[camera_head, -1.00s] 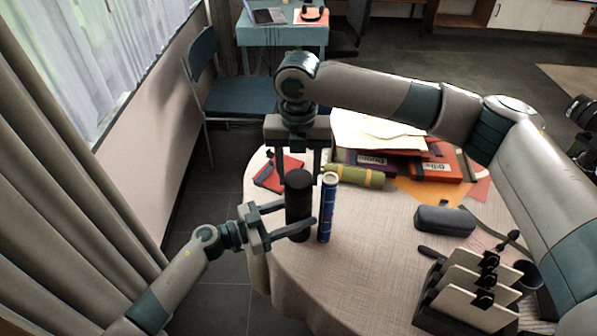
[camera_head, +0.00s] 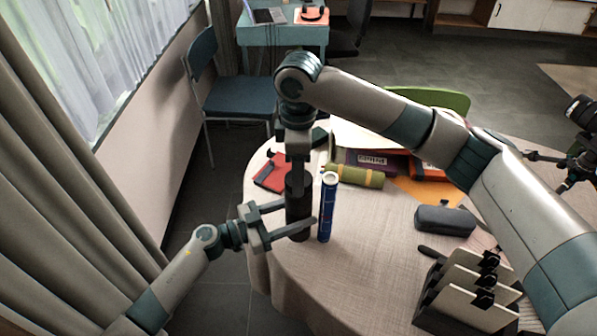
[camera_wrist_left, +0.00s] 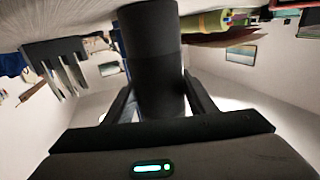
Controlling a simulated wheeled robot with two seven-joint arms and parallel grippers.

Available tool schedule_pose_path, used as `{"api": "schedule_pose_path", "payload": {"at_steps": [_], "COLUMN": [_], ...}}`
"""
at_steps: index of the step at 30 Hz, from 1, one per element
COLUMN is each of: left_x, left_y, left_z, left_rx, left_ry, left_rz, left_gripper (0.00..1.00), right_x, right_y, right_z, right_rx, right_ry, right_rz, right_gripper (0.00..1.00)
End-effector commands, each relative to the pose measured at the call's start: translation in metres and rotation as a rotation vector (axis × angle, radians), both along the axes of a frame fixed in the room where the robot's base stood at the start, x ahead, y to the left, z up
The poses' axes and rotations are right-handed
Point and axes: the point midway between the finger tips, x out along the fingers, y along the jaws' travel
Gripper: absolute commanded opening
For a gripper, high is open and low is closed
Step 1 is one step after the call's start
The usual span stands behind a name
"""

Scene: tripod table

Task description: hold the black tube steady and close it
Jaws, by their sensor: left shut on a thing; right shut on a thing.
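The black tube (camera_head: 297,224) stands upright near the table's left edge. My left gripper (camera_head: 299,214) is shut around its body from the left; in the left wrist view its fingers lie on both sides of the dark tube (camera_wrist_left: 152,75). A faint seam line crosses the tube there. My right gripper (camera_head: 298,172) comes down from above and is shut on the tube's top end. Its fingers are seen nearly edge-on and hide part of the top, so I cannot tell how far the cap is seated.
A blue tube (camera_head: 327,208) stands close to the right of the black tube. A green roll (camera_head: 358,176) and a red notebook (camera_head: 272,172) lie behind. A dark case (camera_head: 445,220) and a file rack (camera_head: 466,290) stand right. The front middle of the table (camera_head: 365,265) is clear.

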Motion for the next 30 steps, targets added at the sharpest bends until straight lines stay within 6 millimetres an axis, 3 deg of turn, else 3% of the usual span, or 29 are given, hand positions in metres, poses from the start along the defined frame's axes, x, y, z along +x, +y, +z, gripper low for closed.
{"api": "schedule_pose_path", "payload": {"at_steps": [30], "left_x": [-0.0006], "left_y": [0.0002], "left_z": [-0.0013], "left_rx": [0.002], "left_ry": [0.001], "left_rz": [0.000], "left_gripper": [0.00], "right_x": [0.0012], "right_y": [-0.0008], "right_z": [0.0005], "right_rx": [0.000], "right_ry": [-0.002], "right_rz": [-1.616], "right_gripper": [0.27]}}
